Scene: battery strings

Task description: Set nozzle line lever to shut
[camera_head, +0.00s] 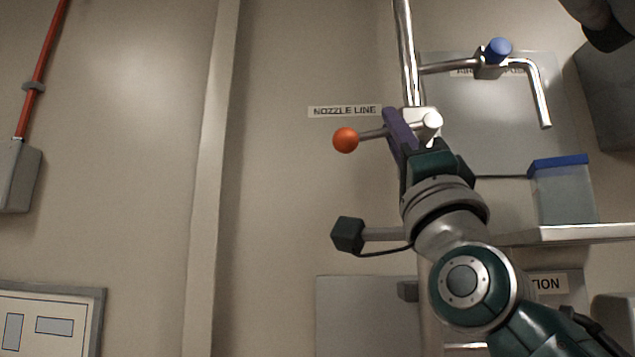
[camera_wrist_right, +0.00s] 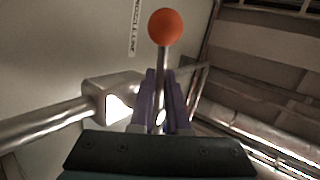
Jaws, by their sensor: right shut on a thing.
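The nozzle line lever is a metal rod with an orange ball (camera_head: 345,140) at its end. In the head view the rod points left from a valve body (camera_head: 431,124) on the vertical pipe, just below the NOZZLE LINE label (camera_head: 345,111). My right gripper (camera_head: 394,126) is at the rod between ball and valve, its purple fingers shut on it. In the right wrist view the orange ball (camera_wrist_right: 165,27) stands above the purple fingers (camera_wrist_right: 160,100), with the rod running down between them. Part of the rod is hidden by the fingers. My left gripper does not show.
A second pipe fitting with a blue knob (camera_head: 498,50) and a bent metal spout (camera_head: 543,95) is at upper right. A blue-lidded container (camera_head: 562,190) stands on a shelf (camera_head: 570,235) at right.

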